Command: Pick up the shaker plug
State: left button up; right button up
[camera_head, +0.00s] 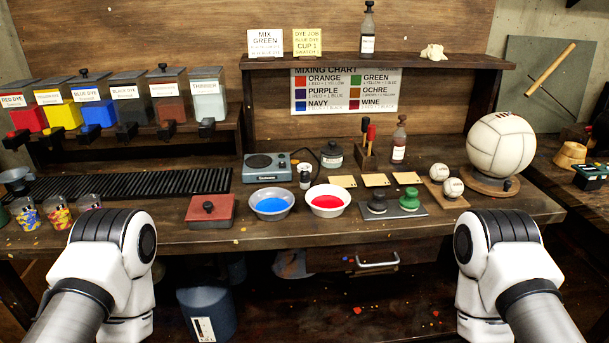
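No part is clearly marked as the shaker plug, so I cannot tell which object it is. A small pale jar with a dark top (305,177) stands on the bench right of the hot plate. A black knobbed piece (377,203) and a green knobbed piece (409,200) sit upright on a dark plate (393,212) at the front of the bench. A dark jar with a knobbed lid (331,155) stands behind. White links of my arms show at lower left and lower right; neither gripper's fingers are in view.
A blue-dye bowl (272,204) and a red-dye bowl (327,201) stand at the front middle. A red lidded box (209,212) is left of them. The hot plate (266,167) sits behind the bowls. A large white ball (501,145) stands at the right. Dye dispensers (97,100) line the left.

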aim_at(304, 181)
jog(key=i+j+z, duration=0.5)
jog(key=j+z, duration=0.25)
jog(key=j, duration=0.15)
jog(key=i+j+z, duration=0.15)
jog(key=j+z, duration=0.15)
